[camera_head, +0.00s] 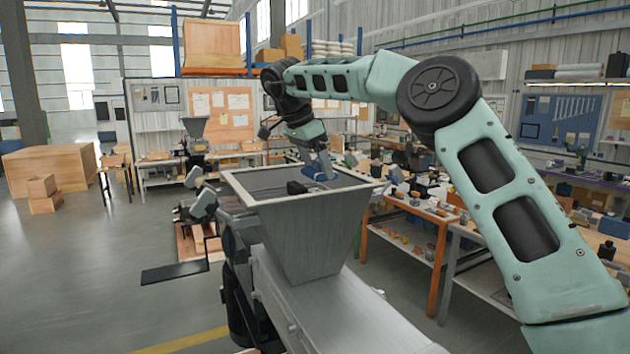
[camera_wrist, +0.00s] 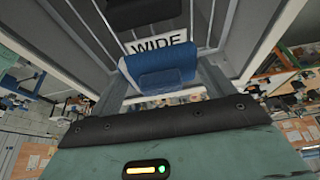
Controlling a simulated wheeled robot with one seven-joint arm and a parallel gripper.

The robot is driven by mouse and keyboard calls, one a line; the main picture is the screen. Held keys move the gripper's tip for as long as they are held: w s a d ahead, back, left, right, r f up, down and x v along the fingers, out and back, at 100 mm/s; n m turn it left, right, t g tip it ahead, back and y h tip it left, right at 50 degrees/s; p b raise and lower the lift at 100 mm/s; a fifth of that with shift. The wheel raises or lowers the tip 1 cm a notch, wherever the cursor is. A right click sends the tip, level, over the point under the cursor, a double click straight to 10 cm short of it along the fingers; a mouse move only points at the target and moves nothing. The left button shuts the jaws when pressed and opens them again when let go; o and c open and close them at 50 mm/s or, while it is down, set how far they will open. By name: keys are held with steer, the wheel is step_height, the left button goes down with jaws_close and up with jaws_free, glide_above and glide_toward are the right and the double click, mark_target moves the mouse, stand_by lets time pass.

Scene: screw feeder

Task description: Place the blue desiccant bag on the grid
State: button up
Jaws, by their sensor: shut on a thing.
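My gripper (camera_head: 321,172) hangs over the open top of a grey hopper (camera_head: 306,236). It is shut on the blue desiccant bag (camera_wrist: 160,66), which sits between the two fingers in the wrist view. The bag also shows as a small blue patch under the gripper in the head view (camera_head: 311,177). A black object (camera_head: 297,187) is inside the hopper opening; a black thing also shows beyond the bag in the wrist view (camera_wrist: 143,12). A white label reading "WIDE" (camera_wrist: 160,43) is partly behind the bag.
The hopper's pale raised rim (camera_head: 262,203) surrounds the gripper. A grey metal chute (camera_head: 335,310) runs toward the front. Workbenches with many small parts (camera_head: 425,210) stand at the right. Wooden crates (camera_head: 48,170) stand at the left, with open floor before them.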

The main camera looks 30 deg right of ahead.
mark_target(313, 170)
steer(key=shift+f+p, duration=0.5)
steer(key=shift+f, duration=1.5)
steer(key=o, duration=1)
steer(key=shift+f, duration=0.1)
steer(key=shift+o, duration=0.2)
steer(key=v, duration=1.2)
